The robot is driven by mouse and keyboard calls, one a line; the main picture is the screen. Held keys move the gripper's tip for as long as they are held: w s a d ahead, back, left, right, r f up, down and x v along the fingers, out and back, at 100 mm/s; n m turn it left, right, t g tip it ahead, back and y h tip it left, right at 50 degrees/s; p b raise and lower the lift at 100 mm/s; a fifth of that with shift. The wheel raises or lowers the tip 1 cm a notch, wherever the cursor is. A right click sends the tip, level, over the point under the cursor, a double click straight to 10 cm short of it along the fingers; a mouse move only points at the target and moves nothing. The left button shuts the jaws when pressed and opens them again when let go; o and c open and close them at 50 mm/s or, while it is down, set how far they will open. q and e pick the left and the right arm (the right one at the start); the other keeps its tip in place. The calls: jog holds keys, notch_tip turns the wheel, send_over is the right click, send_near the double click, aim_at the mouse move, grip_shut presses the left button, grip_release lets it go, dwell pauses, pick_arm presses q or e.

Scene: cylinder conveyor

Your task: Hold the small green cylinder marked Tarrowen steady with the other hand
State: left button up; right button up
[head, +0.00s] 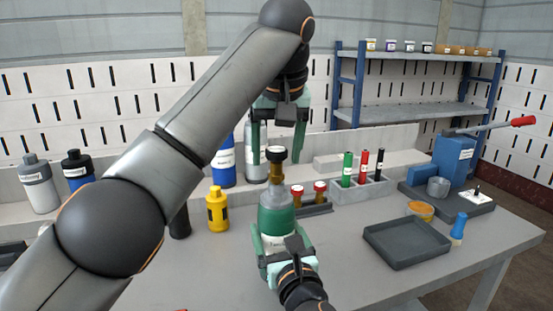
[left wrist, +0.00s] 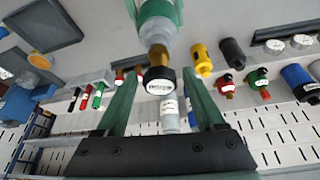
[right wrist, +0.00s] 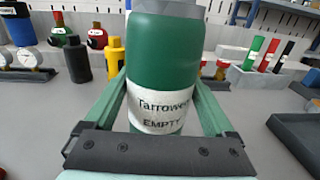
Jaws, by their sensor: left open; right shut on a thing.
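The green cylinder marked Tarrowen (head: 276,222) stands upright at the middle of the table in the head view, with a grey shoulder and a brass valve with a black cap (head: 276,154) on top. Its label reads "Tarrowen EMPTY" in the right wrist view (right wrist: 162,70). My right gripper (head: 282,245) is shut on its lower body, one finger on each side. My left gripper (head: 280,140) is open and points down above the cylinder. In the left wrist view the black cap (left wrist: 160,82) shows between the left fingers, which do not appear to touch it.
A yellow bottle (head: 217,208) stands left of the cylinder. Two red-capped fittings (head: 320,190) stand close behind at right. A rack (head: 362,190) holds green, red and black tubes. A dark tray (head: 405,245) lies at right. Blue and grey cylinders (head: 226,165) stand behind.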

pick_arm(q)
jog(key=shift+r, duration=0.35)
jog(key=m+h, duration=0.2)
jog(key=m, duration=0.3)
jog(key=shift+m, duration=0.5)
jog(key=m+h, duration=0.1)
jog(key=m, duration=0.2)
jog(key=m+g+h, duration=0.1)
jog(key=m, duration=0.2)
jog(key=shift+g, duration=0.3)
jog(key=shift+f, duration=1.25)
jog(key=shift+c, duration=0.3)
grip_shut()
